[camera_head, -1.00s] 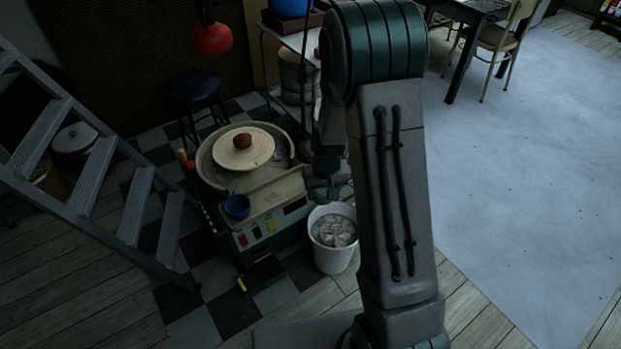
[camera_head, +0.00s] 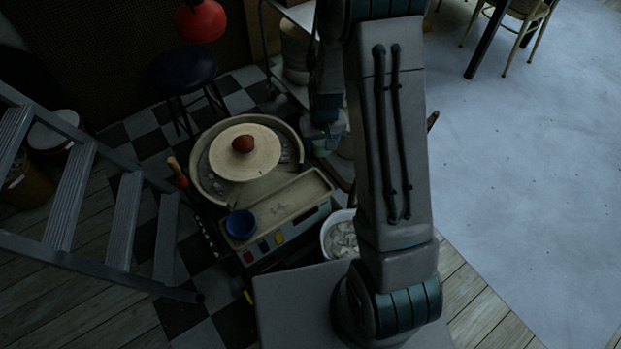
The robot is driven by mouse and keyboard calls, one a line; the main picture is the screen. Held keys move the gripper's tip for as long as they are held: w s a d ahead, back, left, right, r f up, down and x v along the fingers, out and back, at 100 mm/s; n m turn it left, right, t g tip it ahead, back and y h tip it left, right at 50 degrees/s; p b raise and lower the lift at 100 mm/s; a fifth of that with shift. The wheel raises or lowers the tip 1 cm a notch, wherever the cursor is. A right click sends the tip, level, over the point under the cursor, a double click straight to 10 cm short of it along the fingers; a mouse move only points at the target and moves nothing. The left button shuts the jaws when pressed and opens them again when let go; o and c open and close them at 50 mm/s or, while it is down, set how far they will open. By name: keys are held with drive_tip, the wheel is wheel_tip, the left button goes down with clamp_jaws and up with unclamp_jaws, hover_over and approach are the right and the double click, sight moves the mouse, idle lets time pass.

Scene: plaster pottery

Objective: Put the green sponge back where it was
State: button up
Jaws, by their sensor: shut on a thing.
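My gripper (camera_head: 322,142) is small and dark at the end of my arm, just right of the pottery wheel's basin. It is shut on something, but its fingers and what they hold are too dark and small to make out. I cannot pick out the green sponge anywhere in view; my arm hides part of the scene. The pottery wheel (camera_head: 226,165) has a round pale wheel head with a small red-brown object (camera_head: 242,144) on it. A beige tray (camera_head: 290,200) forms its front, with a blue bowl (camera_head: 240,224) at the tray's left end.
A stepladder (camera_head: 122,220) stands at left, a dark stool (camera_head: 183,70) behind. A red lamp (camera_head: 200,20) hangs at the top. The pale floor (camera_head: 530,170) at right is open.

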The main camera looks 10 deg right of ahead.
drive_tip(key=s+d+f+n+b, duration=0.1)
drive_tip(key=d+f+b, duration=0.2)
drive_tip(key=f+b, duration=0.85)
drive_tip(key=s+d+f+n+b, duration=0.1)
drive_tip(key=d+f+b, duration=0.3)
drive_tip(key=f+b, duration=0.75)
drive_tip(key=b, duration=0.4)
hover_over(313, 188)
drive_tip(key=f, duration=0.6)
drive_tip(key=shift+s+f, duration=0.15)
drive_tip(key=shift+s, duration=0.15)
drive_tip(key=shift+f+b, duration=0.55)
drive_tip(key=shift+f, duration=1.45)
drive_tip(key=shift+f, duration=0.1)
drive_tip(key=shift+f, duration=0.15)
drive_tip(key=o, duration=0.6)
